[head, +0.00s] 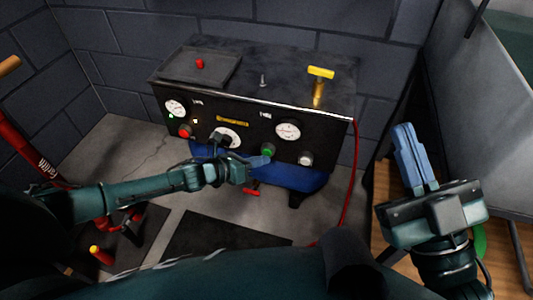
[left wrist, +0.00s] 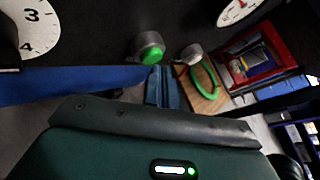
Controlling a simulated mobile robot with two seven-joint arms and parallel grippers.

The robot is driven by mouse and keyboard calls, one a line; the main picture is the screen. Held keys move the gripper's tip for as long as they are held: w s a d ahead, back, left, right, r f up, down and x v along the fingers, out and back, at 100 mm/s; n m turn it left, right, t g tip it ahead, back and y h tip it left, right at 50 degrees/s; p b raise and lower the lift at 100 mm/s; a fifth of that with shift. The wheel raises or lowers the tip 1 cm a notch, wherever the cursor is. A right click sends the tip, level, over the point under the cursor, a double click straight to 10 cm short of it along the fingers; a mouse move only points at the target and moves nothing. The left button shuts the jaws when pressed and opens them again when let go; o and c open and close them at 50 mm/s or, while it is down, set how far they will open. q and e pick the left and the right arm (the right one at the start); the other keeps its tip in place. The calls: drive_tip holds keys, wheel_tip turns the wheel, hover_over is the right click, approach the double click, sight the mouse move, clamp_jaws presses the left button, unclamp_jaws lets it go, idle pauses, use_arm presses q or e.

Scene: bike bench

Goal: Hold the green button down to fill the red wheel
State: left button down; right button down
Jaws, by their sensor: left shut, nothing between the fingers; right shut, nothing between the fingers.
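The green button (head: 267,149) is on the front of a black control panel (head: 240,115). It also shows in the left wrist view (left wrist: 152,55), round with a pale grey collar. My left gripper (head: 266,160) is shut and empty, its blue fingertips right at the lower edge of the green button. In the left wrist view the fingertips (left wrist: 162,70) overlap the button's lower right side; I cannot tell whether they press it. My right gripper (head: 403,128) is shut and empty, raised at the right, away from the panel. I cannot make out a red wheel.
The panel has a red button (head: 184,131), a white knob (head: 306,159), a left gauge (head: 176,108) and a right gauge (head: 288,131). A yellow T-handle (head: 320,73) stands on top. A red hose (head: 353,180) hangs at its right. Red tubing (head: 25,145) is at the far left.

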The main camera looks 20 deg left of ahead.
use_arm(q)
drive_tip(key=shift+w, duration=0.45)
idle(1.6)
drive_tip(key=shift+s, duration=0.9)
drive_tip(key=shift+s+a+p, duration=0.1)
drive_tip(key=shift+s+p, duration=1.2)
drive_tip(key=shift+s, duration=1.2)
